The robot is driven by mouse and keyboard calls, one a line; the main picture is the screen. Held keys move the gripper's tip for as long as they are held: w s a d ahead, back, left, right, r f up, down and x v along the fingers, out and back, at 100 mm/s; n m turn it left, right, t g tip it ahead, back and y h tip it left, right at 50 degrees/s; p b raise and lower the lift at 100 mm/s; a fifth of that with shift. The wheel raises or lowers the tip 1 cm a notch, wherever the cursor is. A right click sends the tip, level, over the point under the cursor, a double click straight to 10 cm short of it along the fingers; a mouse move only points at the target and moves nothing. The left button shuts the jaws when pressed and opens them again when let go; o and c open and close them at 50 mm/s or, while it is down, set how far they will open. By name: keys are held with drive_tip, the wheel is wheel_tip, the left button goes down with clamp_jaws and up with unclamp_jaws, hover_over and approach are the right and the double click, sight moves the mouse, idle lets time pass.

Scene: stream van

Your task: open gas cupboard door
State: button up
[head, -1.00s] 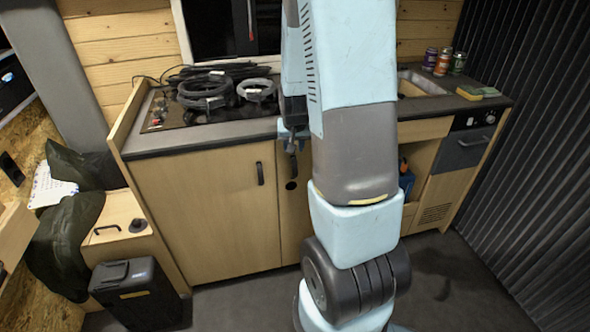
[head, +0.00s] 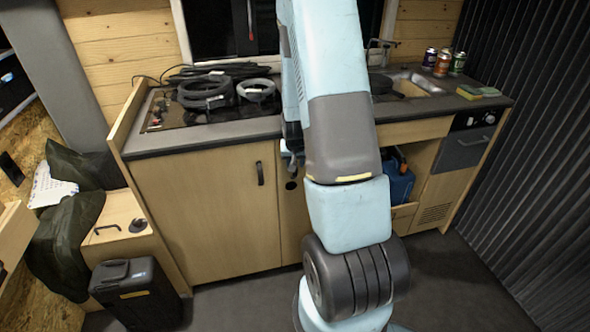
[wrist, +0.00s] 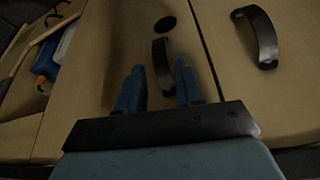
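The narrow wooden door (head: 291,222) under the counter has a round black disc (head: 291,185). I take it for the gas cupboard door, though no label shows. It is shut. In the wrist view its dark bar handle (wrist: 162,66) lies between and just beyond the two blue fingertips, below the disc. My gripper (wrist: 159,78) is open, with a finger on each side of the handle's near end; contact is not clear. In the head view my gripper (head: 291,152) is in front of the door's upper part and hides the handle.
A wider shut door (head: 205,212) with its own black handle (head: 260,173) adjoins on the left. An open bay with a blue container (head: 397,180) lies to the right. The counter edge (head: 200,142) overhangs the doors. A black case (head: 135,290) stands at front left.

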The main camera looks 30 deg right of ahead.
drive_tip(key=shift+x, duration=2.6)
drive_tip(key=shift+c, duration=0.4)
clamp_jaws()
